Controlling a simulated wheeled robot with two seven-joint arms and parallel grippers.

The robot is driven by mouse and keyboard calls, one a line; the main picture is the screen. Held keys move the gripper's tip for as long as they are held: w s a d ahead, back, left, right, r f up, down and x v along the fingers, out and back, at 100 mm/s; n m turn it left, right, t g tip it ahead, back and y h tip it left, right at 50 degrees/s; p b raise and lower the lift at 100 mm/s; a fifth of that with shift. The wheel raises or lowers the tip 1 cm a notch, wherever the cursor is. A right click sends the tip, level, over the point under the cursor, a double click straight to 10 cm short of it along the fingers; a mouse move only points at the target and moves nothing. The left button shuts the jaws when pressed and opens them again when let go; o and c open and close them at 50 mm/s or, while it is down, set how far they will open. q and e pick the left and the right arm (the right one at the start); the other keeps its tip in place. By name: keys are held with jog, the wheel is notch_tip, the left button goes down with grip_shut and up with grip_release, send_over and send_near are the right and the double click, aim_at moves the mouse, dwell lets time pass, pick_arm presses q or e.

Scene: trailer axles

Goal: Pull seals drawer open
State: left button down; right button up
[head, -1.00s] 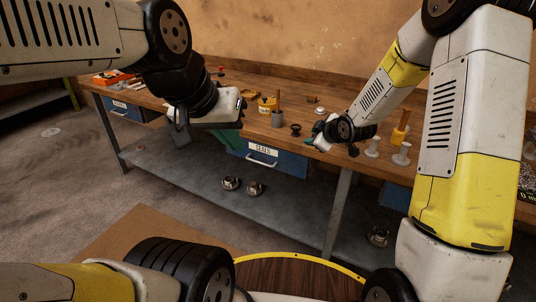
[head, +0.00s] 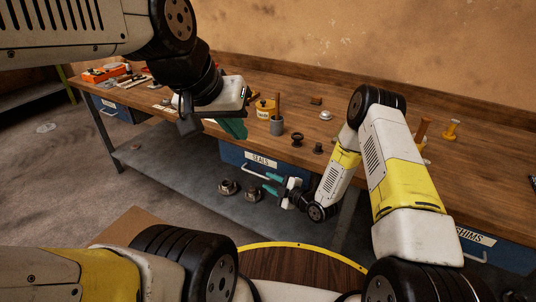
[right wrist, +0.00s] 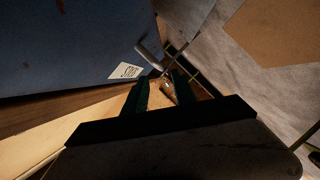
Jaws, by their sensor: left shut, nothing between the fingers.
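The blue seals drawer (head: 290,164) sits under the workbench top, its front about flush with the bench edge. It carries a white SEALS label (head: 261,160) and a pale bar handle (head: 254,172). In the right wrist view the handle (right wrist: 150,58) and the label (right wrist: 126,71) lie just beyond the fingertips. My right gripper (head: 268,183) is open, its two teal fingers by the handle's right end; I cannot tell whether they reach around the bar. My left gripper (head: 240,134) is shut and empty, raised in front of the bench edge, left of the drawer.
On the bench stand a grey cup (head: 277,126), a yellow container (head: 265,108) and dark spools (head: 297,139). Metal parts (head: 229,187) lie on the lower shelf. A SHIMS drawer (head: 475,238) is at the right. A bench leg (head: 347,215) stands right of my right gripper.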

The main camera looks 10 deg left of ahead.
aim_at(258, 175)
jog(key=x, duration=0.8)
jog(key=shift+w, duration=0.2)
jog(key=shift+d, duration=0.1)
grip_shut()
dwell(1.1)
